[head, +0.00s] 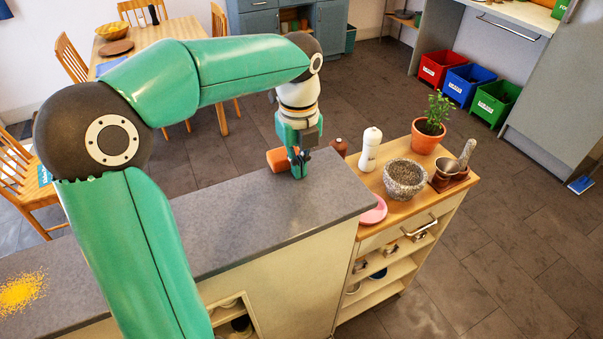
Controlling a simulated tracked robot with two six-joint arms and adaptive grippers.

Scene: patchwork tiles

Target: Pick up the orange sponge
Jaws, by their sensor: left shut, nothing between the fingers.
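The orange sponge (278,161) lies on the grey countertop (262,228), near its far edge. My left arm reaches over the counter from the left. My left gripper (299,172) points down just to the right of the sponge and partly covers its right end. Its fingers are shut with nothing between them. From this view I cannot tell whether the fingers touch the sponge. My right gripper is not in view.
Right of the gripper, a wooden-topped cabinet holds a brown mill (339,147), a white mill (370,150), a stone mortar (405,180), a potted plant (427,134) and a pink plate (373,211). Yellow crumbs (22,293) lie at the counter's left. The counter's middle is clear.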

